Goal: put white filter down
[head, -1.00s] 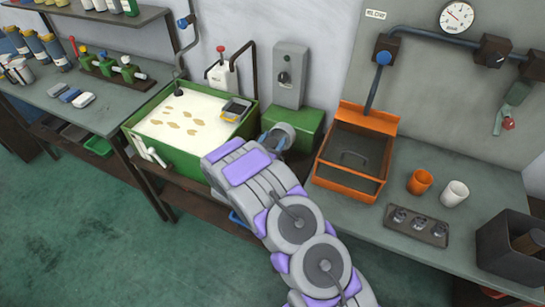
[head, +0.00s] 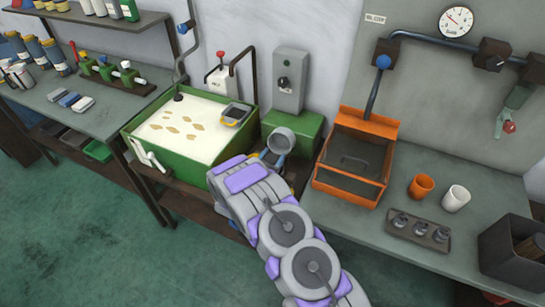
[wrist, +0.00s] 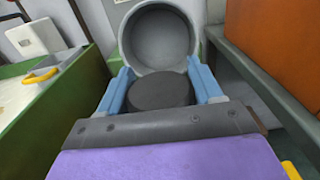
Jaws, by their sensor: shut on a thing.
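My gripper (head: 276,154) is in front of the green block, between the green basin and the orange-framed tray. A white cup (head: 456,198) stands upright on the right bench, away from my gripper.
The green basin (head: 198,164) with pale liquid is left of my gripper, with a small yellow-rimmed tray (head: 234,115) at its corner. The green block (head: 302,128) is behind it. The orange-framed tray (head: 327,187) and an orange cup (head: 421,186) are to the right.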

